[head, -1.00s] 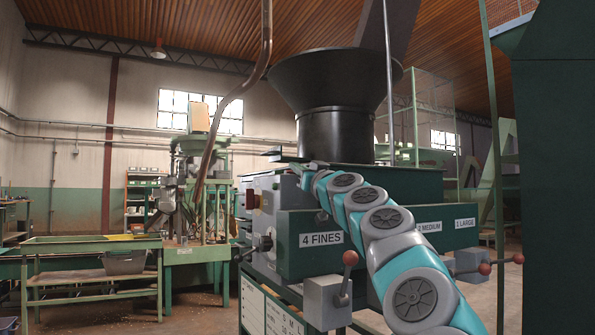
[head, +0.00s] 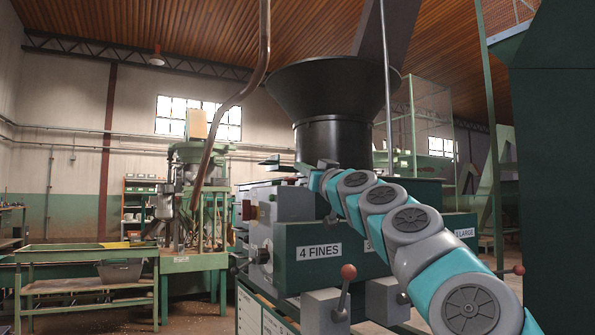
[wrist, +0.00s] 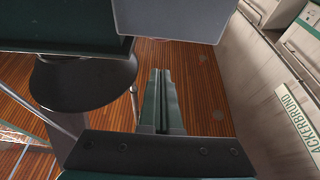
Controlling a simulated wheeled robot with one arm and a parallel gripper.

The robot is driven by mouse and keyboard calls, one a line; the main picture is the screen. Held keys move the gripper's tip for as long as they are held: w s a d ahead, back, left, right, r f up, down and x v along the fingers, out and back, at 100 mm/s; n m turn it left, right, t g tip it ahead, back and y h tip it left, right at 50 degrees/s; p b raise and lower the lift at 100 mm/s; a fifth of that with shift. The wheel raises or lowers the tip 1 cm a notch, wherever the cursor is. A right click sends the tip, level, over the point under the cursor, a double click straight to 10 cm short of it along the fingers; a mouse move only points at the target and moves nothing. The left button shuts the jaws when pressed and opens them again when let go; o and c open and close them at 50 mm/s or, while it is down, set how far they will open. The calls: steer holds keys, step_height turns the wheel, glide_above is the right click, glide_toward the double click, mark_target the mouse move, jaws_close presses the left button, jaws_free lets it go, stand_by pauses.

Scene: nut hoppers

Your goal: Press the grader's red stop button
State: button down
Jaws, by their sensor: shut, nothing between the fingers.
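The grader (head: 340,265) is a dark green machine with a black hopper (head: 333,95) on top and a "4 FINES" label on its front. A small red part beside yellow, which looks like the stop button (head: 253,211), sits on the left side of its grey box (head: 293,205); it is too small to make out well. My gripper (head: 268,162) is shut and empty, above and slightly left of that box, apart from the red part. In the wrist view my gripper's fingers (wrist: 160,72) are together near the grey box (wrist: 170,18); no button shows clearly there.
Lever handles with red balls (head: 348,272) stand out at the grader's front. A curved brown pipe (head: 228,105) runs down left of the hopper. A green bench with a grey bin (head: 119,271) stands at the left.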

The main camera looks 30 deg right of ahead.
steer(key=shift+b+v, duration=0.35)
steer(key=shift+v, duration=2.45)
steer(key=shift+r, duration=0.1)
